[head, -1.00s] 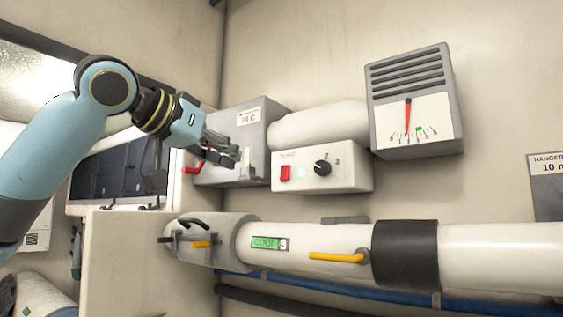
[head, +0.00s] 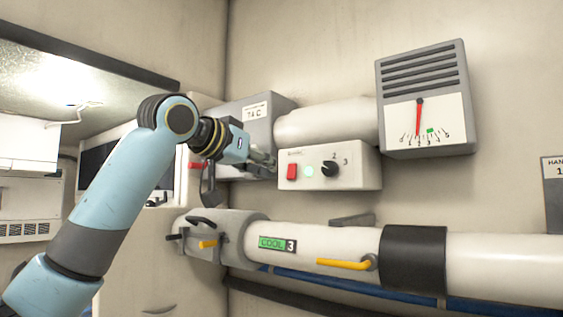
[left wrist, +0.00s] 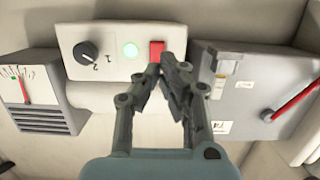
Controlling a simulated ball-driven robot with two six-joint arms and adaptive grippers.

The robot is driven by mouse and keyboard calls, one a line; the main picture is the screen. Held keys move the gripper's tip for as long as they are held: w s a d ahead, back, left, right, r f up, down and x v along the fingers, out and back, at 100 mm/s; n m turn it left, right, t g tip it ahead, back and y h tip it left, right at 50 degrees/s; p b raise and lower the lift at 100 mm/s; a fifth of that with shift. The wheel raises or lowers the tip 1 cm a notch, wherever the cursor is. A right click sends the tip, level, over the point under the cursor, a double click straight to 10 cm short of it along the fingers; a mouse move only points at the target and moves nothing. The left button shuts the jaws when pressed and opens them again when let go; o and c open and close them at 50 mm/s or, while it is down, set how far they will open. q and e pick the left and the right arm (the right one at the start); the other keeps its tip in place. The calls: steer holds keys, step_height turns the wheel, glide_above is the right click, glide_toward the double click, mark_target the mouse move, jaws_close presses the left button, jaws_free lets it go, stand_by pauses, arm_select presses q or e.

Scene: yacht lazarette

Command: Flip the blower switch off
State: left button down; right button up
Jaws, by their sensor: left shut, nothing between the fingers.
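The blower control box (head: 350,168) is a white panel on the wall. My right gripper is out of view.
A grey box (head: 262,115) with a red lever (head: 197,165) is left of the panel. A vented gauge (head: 425,100) hangs to the upper right. Below runs a large white pipe (head: 330,240) with a yellow lever (head: 343,264) and a "COOL 3" label.

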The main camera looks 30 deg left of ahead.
mark_target(288, 175)
arm_select(q)
steer(key=p+x, duration=0.1)
steer(key=x, duration=0.3)
steer(key=shift+w+p, duration=0.15)
steer(key=shift+p, duration=0.2)
steer(key=shift+w+f, duration=0.15)
steer(key=shift+w, duration=0.4)
steer(key=t+b, duration=0.1)
steer(key=b, duration=0.1)
steer(key=f+t+b, duration=0.1)
steer(key=b, duration=0.2)
steer(key=t+b, duration=0.1)
steer(key=b, duration=0.1)
steer(key=shift+w+f+t+b, duration=0.25)
steer(key=shift+f+t+b, duration=0.05)
steer(key=shift+r+h, duration=0.3)
steer(key=shift+r, duration=0.25)
steer(key=shift+f, duration=0.15)
